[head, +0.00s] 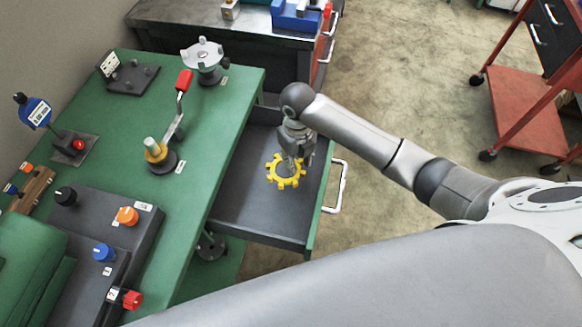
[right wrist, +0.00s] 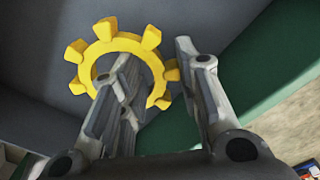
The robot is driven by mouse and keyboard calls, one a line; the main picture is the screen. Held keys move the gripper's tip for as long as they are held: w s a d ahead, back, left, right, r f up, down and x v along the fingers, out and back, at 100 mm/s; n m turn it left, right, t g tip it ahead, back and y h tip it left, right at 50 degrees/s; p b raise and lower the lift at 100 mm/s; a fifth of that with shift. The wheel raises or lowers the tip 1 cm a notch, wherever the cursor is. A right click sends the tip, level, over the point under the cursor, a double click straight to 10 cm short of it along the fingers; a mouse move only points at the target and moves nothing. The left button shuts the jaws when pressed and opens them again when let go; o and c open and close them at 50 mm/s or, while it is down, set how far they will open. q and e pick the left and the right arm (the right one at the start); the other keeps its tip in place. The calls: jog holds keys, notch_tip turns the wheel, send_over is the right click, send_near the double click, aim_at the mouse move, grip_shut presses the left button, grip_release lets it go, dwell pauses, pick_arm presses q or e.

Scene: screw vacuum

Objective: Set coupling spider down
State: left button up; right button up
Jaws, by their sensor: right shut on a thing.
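The coupling spider is a yellow toothed ring (head: 285,182) over the grey floor of the open drawer (head: 245,205). My right gripper (head: 298,160) points down into the drawer and is shut on one side of the ring. In the right wrist view, one finger passes through the ring's hole and the other is outside its rim, with the spider (right wrist: 95,48) partly hidden behind the fingers. I cannot tell whether the spider touches the drawer floor. My left gripper is not in view.
A crank with a red handle (head: 184,80) and a control box with knobs (head: 80,235) stand on the bench. The rest of the drawer looks empty. A red cart (head: 530,120) stands right.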

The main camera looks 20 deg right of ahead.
aim_at(296, 162)
jog(key=shift+f, duration=2.55)
jog(key=shift+f, duration=0.1)
jog(key=o, duration=1)
jog(key=shift+o, duration=0.2)
notch_tip(296, 162, up, 12)
jog(key=shift+r+b, duration=0.15)
jog(key=shift+b, duration=0.3)
